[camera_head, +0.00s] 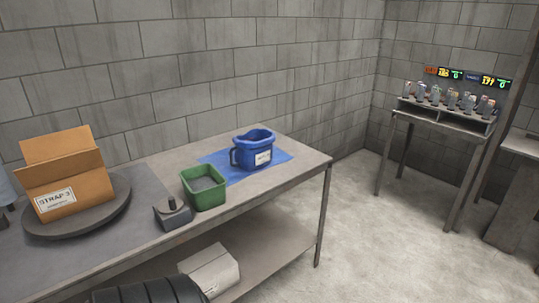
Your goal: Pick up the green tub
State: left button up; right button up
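The green tub (205,192) stands upright and open-topped on the grey workbench (292,167), near its front edge. Its inside looks grey; I cannot tell whether that is contents or the floor of the tub. Nothing is holding it. Neither of my grippers shows in the head view.
A grey block with a dark knob (173,213) sits close to the tub's left. A blue jug (254,148) stands on a blue mat (282,157) behind right. A cardboard box (66,182) rests on a round turntable (115,207) at left. A small table (426,112) holds several items.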

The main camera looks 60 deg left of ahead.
aim_at(204, 186)
jog(key=u, duration=2.35)
jog(key=i+l, duration=0.15)
jog(key=l, duration=0.2)
jog(key=i+l+u, duration=0.1)
jog(key=l, duration=0.3)
jog(key=i+l+u, duration=0.1)
jog(key=i+l, duration=0.3)
jog(key=l, duration=0.35)
